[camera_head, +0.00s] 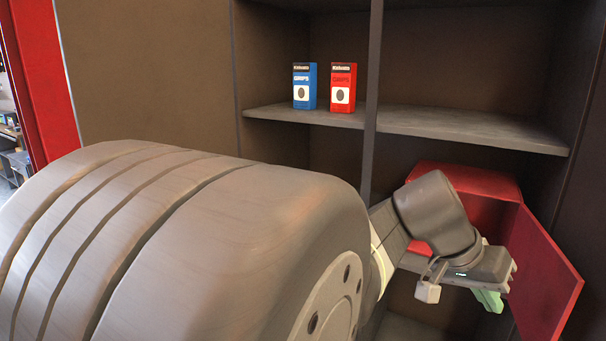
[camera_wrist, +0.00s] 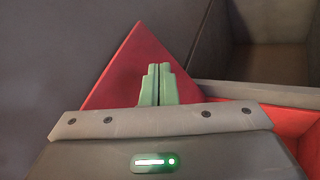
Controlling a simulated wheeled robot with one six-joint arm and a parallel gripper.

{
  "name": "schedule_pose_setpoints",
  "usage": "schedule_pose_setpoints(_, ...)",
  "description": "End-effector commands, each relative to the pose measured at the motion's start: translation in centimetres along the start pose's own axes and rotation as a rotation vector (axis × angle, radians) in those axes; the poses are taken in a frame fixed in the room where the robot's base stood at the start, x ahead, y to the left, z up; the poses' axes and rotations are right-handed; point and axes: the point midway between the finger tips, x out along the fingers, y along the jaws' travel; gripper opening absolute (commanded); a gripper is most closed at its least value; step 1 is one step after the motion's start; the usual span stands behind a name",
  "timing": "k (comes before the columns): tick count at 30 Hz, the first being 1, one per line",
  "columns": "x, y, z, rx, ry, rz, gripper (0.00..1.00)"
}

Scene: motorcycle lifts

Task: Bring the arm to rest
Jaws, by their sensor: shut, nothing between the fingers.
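My gripper (camera_wrist: 158,85) shows in the wrist view with its two green fingers pressed together and nothing between them. In the head view my gripper (camera_head: 490,299) is at the lower right, in front of the red box on the lower shelf. The green fingers are partly hidden there by my wrist. My arm reaches from the large grey link in the foreground toward the shelf's right side.
A red box (camera_head: 480,182) with an open red door (camera_head: 545,275) stands close to my gripper. A blue carton (camera_head: 304,86) and a red carton (camera_head: 343,87) stand on the upper shelf (camera_head: 465,126). A grey upright (camera_head: 371,95) divides the cabinet.

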Motion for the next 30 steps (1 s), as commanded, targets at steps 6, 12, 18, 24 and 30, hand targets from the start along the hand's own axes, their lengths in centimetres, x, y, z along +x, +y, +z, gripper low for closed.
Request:
schedule_pose_setpoints(6,-1.4,-2.6,-0.2,-0.001,-0.002,0.000,0.00)
schedule_pose_setpoints(12,-2.5,-4.9,-0.6,0.057,-0.033,0.032,0.00)
schedule_pose_setpoints(18,-3.5,-7.4,-1.3,0.145,-0.081,0.080,0.00)
schedule_pose_setpoints(24,-4.3,-9.6,-2.1,0.225,-0.122,0.122,0.00)
schedule_pose_setpoints(30,-4.9,-11.6,-3.0,0.300,-0.161,0.162,0.00)
